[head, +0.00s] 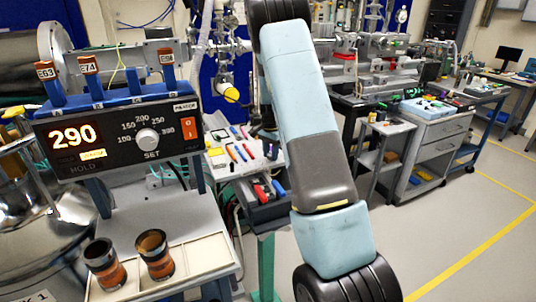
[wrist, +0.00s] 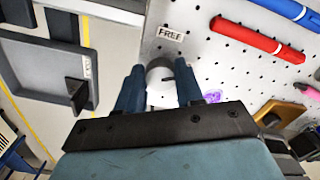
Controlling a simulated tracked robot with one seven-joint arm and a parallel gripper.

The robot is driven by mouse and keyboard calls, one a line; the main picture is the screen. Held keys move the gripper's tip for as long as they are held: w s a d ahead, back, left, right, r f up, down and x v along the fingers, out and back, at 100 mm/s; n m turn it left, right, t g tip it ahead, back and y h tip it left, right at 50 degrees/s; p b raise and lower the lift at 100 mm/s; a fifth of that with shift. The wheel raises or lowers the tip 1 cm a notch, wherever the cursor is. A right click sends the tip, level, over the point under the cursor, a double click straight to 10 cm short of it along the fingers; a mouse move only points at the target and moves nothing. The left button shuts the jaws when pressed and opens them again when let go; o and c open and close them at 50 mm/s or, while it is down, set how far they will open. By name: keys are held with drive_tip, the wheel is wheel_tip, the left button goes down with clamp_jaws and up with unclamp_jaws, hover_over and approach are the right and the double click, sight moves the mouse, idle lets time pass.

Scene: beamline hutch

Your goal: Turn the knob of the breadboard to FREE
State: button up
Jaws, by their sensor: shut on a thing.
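The breadboard (wrist: 235,70) is a pale plate with rows of dark holes. In the wrist view its white knob (wrist: 159,74) stands between the two blue fingers of my gripper (wrist: 159,70), which are shut on it. A short dark mark shows on the knob. A FREE label (wrist: 170,34) lies on the board just beyond the knob, slightly to the right in the picture. No other knob label is readable. In the head view the breadboard (head: 238,158) shows left of my arm. My gripper and the knob are hidden there.
Red (wrist: 257,41) and blue (wrist: 293,11) tools lie on the board. A grey tray (wrist: 45,75) is at the left in the wrist view. In the head view a controller (head: 115,140) reading 290 stands at left, behind two brown-banded jars (head: 155,254). Floor is clear at right.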

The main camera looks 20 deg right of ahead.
drive_tip(key=n, duration=0.6)
drive_tip(key=shift+d+r, duration=0.1)
drive_tip(key=shift+d, duration=0.1)
drive_tip(key=n, duration=0.6)
drive_tip(key=shift+n, duration=0.3)
drive_tip(key=o, duration=1)
drive_tip(key=shift+o, duration=0.2)
wheel_tip(320, 180, up, 14)
drive_tip(key=shift+f, duration=0.25)
